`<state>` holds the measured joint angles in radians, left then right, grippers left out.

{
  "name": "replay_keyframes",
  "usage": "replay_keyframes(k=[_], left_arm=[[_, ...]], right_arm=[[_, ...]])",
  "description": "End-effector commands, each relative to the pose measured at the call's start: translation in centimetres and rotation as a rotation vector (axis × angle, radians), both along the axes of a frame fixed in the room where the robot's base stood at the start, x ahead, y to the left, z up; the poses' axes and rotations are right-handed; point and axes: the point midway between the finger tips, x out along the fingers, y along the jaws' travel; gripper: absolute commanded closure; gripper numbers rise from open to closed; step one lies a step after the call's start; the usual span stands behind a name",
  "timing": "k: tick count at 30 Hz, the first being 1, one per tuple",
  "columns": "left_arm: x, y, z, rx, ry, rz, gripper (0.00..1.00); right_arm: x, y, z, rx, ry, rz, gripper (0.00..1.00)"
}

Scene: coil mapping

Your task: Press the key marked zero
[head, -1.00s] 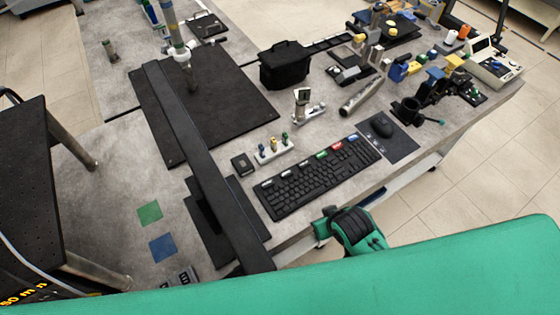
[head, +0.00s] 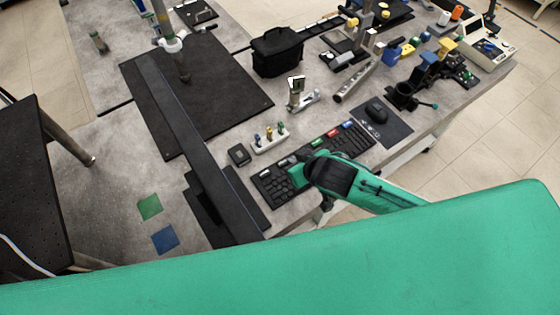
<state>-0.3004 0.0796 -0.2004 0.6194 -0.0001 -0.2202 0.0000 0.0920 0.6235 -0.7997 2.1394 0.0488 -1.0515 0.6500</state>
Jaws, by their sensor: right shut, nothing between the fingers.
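The black keyboard (head: 271,190) lies along the front edge of the grey table, with coloured labelled blocks along its back edge. Its key markings are too small to read, so I cannot pick out the zero key. My right gripper (head: 297,176) is over the left-middle part of the keyboard, reached by a green and black arm from the right. It is shut and empty. The wrist hides the middle keys and the fingertips are hard to make out, so I cannot tell whether they touch a key. My left gripper is not in view.
A mouse (head: 376,111) lies on a dark pad (head: 396,131) right of the keyboard. A small rack (head: 270,140) with coloured pegs and a dark box (head: 239,155) stand behind it. A long black bar (head: 183,132) crosses on the left. A black bag (head: 276,53) stands farther back.

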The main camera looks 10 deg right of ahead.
Motion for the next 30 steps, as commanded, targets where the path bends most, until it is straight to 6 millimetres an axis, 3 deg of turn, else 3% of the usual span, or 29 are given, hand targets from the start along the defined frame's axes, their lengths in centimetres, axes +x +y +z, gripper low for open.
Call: replay_keyframes(k=[11,30], left_arm=[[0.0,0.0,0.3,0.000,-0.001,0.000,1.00],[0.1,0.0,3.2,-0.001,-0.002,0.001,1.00]], right_arm=[[0.6,0.2,-0.5,0.000,0.001,-0.001,1.00],[6.8,2.8,-7.0,-0.002,0.000,-0.001,1.00]])
